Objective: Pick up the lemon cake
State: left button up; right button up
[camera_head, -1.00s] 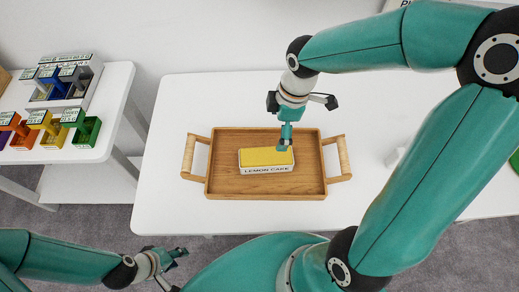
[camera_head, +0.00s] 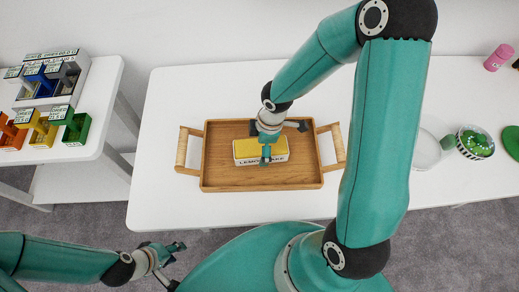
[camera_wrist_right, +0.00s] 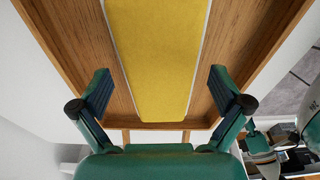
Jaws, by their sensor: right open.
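The lemon cake (camera_head: 245,149) is a yellow-topped box with white sides and a dark "LEMON CAKE" label. It lies on the wooden tray (camera_head: 220,178), and my right arm hides part of it in the head view. In the right wrist view the yellow box (camera_wrist_right: 158,60) stands between the fingers. My right gripper (camera_head: 266,158) is over the box; in its wrist view the right gripper (camera_wrist_right: 160,95) is open, one finger on each side, with gaps to the box. My left gripper (camera_head: 178,258) is away from the tray, beyond the table's front edge; its fingers look spread.
The tray has wooden handles at both ends and stands on a white table (camera_head: 160,120). A side table at left holds coloured boxes (camera_head: 40,130).

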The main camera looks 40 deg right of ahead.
notch_tip(320, 180, down, 2)
jog(key=shift+w+a, duration=0.1)
jog(key=shift+w, duration=0.05)
jog(key=shift+c, duration=0.2)
jog(key=shift+r, duration=0.1)
jog(key=c, duration=1.6)
